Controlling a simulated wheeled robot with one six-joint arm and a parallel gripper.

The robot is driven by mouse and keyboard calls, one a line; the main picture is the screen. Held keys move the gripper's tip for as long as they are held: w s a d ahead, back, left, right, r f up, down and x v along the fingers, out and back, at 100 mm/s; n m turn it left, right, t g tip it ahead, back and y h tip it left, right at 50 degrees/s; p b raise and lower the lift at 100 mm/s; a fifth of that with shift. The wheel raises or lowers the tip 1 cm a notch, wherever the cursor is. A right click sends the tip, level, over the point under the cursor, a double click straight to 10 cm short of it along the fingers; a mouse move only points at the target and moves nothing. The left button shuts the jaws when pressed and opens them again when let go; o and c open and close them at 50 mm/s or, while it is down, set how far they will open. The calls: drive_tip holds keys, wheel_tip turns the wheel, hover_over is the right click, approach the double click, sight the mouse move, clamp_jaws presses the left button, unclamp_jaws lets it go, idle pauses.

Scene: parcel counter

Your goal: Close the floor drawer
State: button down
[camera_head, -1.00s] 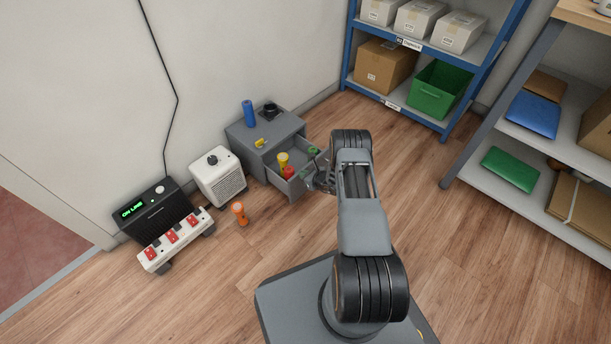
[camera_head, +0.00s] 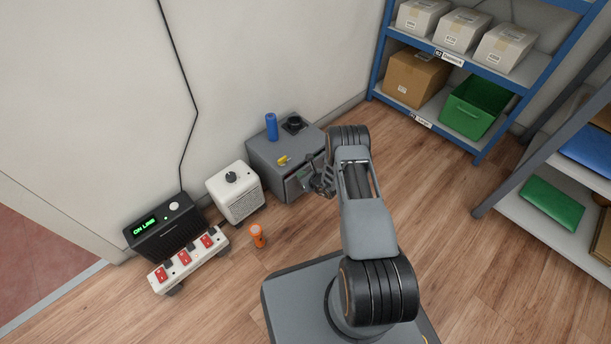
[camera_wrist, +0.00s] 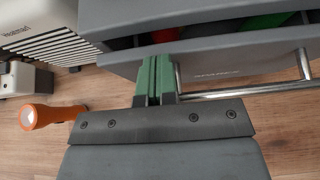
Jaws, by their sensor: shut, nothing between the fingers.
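The grey floor drawer unit (camera_head: 268,158) stands against the wall in the head view. Its drawer (camera_wrist: 220,65) is open by a narrow gap, and red and green items show inside in the wrist view. A metal bar handle (camera_wrist: 235,91) runs along the drawer front. My gripper (camera_wrist: 155,78) is shut and empty, with its green fingertips at the drawer front, left of most of the handle. They look touching or very close. In the head view my gripper (camera_head: 318,180) and arm hide part of the drawer front.
A blue cylinder (camera_head: 271,127), a black round item (camera_head: 294,123) and a yellow item (camera_head: 284,160) are on the unit's top. A white heater (camera_head: 233,193), an orange flashlight (camera_head: 257,238) and a power strip (camera_head: 188,262) are to the left. Shelves (camera_head: 452,62) stand at right.

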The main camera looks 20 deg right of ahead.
drive_tip(key=shift+w+a+r, duration=0.2)
drive_tip(key=shift+w+a, duration=0.1)
drive_tip(key=shift+w, duration=0.35)
